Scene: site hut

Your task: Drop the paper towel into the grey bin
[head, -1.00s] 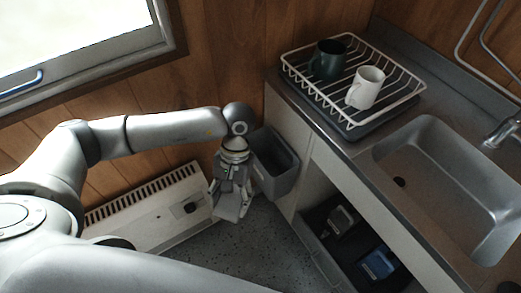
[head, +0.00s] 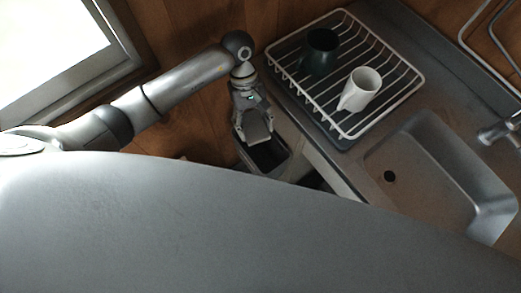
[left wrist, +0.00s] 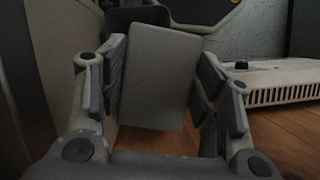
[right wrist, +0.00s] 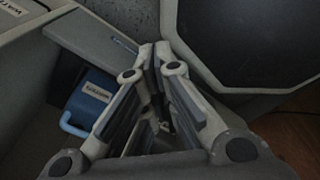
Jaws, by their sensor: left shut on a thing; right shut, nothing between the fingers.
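In the left wrist view the paper towel (left wrist: 160,75) is upright between the fingers. My left gripper (head: 255,124) is shut on it and points down over the mouth of the grey bin (head: 281,163). The bin is beside the cabinet end, with its dark inside partly showing; its lower part is hidden by my arm. My right gripper (right wrist: 154,52) is shut and empty in the right wrist view, and is not visible in the head view.
A white dish rack (head: 343,131) with a dark mug (head: 320,52) and a white mug (head: 361,90) stands on the counter beside the sink (head: 440,170). A blue labelled container (right wrist: 88,103) is near my right gripper. A white heater (left wrist: 285,80) shows in the left wrist view.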

